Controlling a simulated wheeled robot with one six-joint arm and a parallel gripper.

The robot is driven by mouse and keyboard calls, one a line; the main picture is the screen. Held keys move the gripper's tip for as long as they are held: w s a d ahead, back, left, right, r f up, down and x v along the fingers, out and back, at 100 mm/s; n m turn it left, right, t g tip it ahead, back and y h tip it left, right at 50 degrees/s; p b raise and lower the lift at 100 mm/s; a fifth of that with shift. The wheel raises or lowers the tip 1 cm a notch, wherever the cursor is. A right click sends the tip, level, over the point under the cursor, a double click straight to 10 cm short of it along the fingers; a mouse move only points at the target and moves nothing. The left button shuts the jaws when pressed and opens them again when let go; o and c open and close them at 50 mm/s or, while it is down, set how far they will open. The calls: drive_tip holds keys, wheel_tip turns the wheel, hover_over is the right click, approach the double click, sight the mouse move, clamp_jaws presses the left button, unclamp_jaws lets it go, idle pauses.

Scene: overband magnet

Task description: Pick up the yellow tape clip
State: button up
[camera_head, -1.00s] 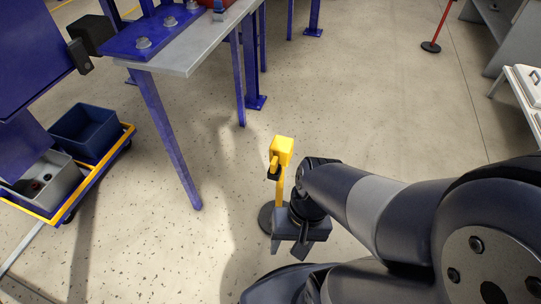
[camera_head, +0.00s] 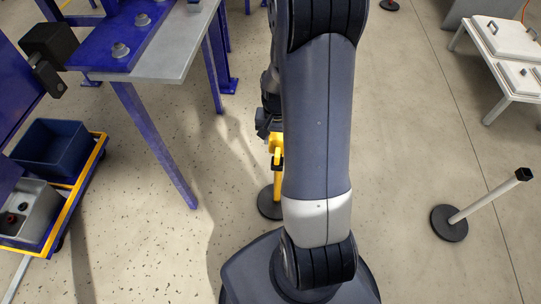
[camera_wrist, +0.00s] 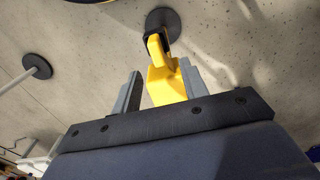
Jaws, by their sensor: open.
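The yellow tape clip (camera_wrist: 166,84) is on top of a short post with a round dark base (camera_head: 270,203). In the wrist view it lies between the two grey fingers of my open gripper (camera_wrist: 157,88), closer to the right finger; whether either finger touches it I cannot tell. In the head view only part of the yellow clip (camera_head: 275,145) shows to the left of my arm, and the arm hides the rest. My gripper (camera_head: 265,125) is mostly hidden there too.
A grey-topped table (camera_head: 185,58) with blue legs stands to the left. A yellow-edged cart (camera_head: 88,170) with a blue bin (camera_head: 55,146) is at far left. A pale post on a dark base (camera_head: 449,222) leans at right. A white table (camera_head: 500,65) is at upper right.

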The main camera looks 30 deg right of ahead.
sight(277, 152)
drive_tip(key=f+b, duration=0.1)
drive_tip(key=f, duration=0.3)
drive_tip(key=f+b, duration=0.1)
drive_tip(key=f, duration=0.4)
drive_tip(key=shift+s+d+f, duration=0.15)
drive_tip(key=shift+d+f, duration=0.05)
drive_tip(key=shift+f, duration=0.05)
clamp_jaws()
